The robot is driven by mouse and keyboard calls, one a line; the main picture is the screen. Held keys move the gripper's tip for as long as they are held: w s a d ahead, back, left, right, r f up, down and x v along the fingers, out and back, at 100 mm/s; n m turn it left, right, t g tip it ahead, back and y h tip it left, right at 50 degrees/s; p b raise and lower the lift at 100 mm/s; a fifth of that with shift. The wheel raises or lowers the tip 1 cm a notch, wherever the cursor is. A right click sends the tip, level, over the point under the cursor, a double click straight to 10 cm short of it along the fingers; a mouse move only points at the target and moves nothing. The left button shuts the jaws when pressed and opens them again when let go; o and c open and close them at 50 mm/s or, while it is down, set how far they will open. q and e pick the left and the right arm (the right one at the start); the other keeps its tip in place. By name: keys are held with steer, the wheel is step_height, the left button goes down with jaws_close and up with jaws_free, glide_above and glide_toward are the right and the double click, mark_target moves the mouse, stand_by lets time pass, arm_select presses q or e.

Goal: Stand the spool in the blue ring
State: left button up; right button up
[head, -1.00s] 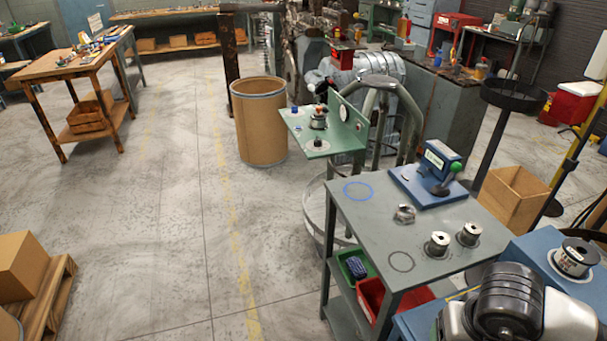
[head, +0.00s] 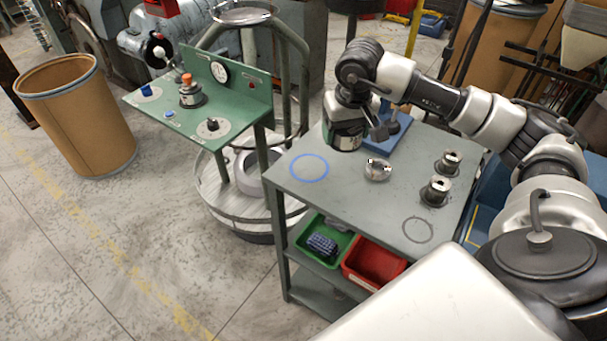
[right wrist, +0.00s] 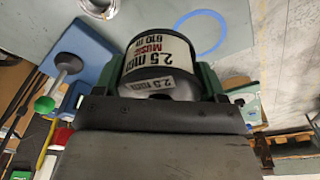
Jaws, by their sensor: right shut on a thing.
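The blue ring (head: 309,168) is a flat outline on the grey bench top, at its left end, and nothing stands in it. It also shows behind the spool in the right wrist view (right wrist: 200,38). My right gripper (head: 346,132) is left of the blue device at the back of the bench, to the right of and behind the ring. In the right wrist view it is shut on the spool (right wrist: 160,52), a black-rimmed reel with a white "2.5 mm" label. In the head view the gripper largely hides the spool. I cannot tell its height above the bench. My left gripper is out of view.
On the bench (head: 350,196) are a small metal piece (head: 378,170) and two metal spools (head: 436,191). A dark ring outline (head: 417,229) lies near the front edge. A green panel stand (head: 205,95) is at the left. Green and red bins (head: 373,263) sit below.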

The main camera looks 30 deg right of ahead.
steer(key=d+r, duration=0.1)
steer(key=d, duration=0.4)
steer(key=p, duration=0.2)
glide_above(309, 166)
steer(key=shift+m, duration=0.4)
step_height(309, 166, down, 6)
steer(key=shift+s+f, duration=0.1)
steer(key=shift+f, duration=0.05)
step_height(309, 166, down, 4)
steer(key=shift+r+p, duration=0.1)
steer(key=shift+p, duration=0.2)
steer(key=shift+f, duration=0.2)
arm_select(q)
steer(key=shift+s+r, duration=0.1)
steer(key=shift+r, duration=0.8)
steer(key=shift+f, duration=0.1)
arm_select(e)
steer(key=o, duration=0.7)
steer(key=shift+f, duration=0.15)
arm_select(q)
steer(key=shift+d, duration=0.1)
arm_select(e)
steer(key=o, duration=0.4)
